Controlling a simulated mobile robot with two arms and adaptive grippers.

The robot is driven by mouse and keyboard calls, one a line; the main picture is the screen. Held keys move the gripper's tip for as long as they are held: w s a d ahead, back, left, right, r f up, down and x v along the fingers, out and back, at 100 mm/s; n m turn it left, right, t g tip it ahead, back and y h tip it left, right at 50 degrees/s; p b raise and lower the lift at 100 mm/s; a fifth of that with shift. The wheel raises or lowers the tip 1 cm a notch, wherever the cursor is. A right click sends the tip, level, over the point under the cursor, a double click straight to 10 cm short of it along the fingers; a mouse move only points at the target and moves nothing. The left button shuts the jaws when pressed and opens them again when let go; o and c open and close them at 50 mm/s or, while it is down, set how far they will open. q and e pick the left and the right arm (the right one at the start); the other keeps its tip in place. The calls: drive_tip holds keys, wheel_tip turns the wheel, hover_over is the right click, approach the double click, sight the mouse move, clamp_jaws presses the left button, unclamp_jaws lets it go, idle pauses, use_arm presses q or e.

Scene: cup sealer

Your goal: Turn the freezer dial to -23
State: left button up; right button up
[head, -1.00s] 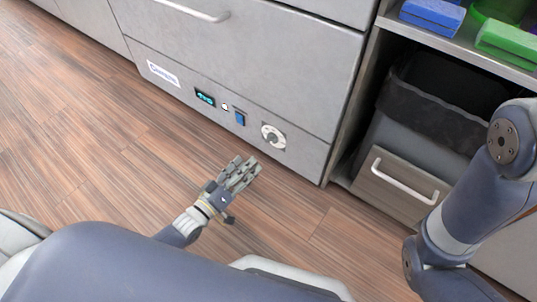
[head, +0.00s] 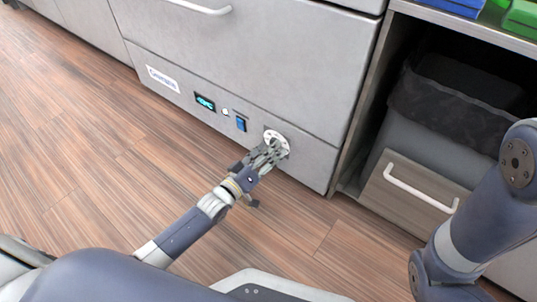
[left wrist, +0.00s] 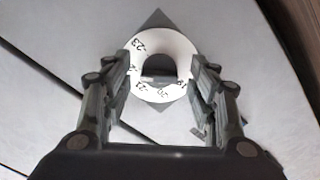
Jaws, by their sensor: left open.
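The freezer dial (head: 277,138) is a white disc on the lower right of the grey freezer front. In the left wrist view the dial (left wrist: 148,93) carries printed numbers, with -23 at the upper left and others along the bottom around a grey central knob (left wrist: 160,68). My left gripper (head: 270,152) is at the dial in the head view and covers part of it. It is open, with its fingers on either side of the dial in the left wrist view; I cannot tell whether they touch it. The small display (head: 205,103) is lit, its digits too small to read surely. My right gripper is out of view.
A blue switch (head: 241,124) sits left of the dial. A drawer handle (head: 200,7) is above. A bin with a black liner (head: 455,110) and a handled drawer (head: 410,190) stand at the right. The wooden floor in front is clear.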

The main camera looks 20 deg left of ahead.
use_arm(q)
drive_tip(key=c, duration=1.1)
drive_tip(key=shift+a+m+p, duration=0.15)
drive_tip(key=shift+m+p, duration=3.1)
drive_tip(key=shift+m, duration=1.65)
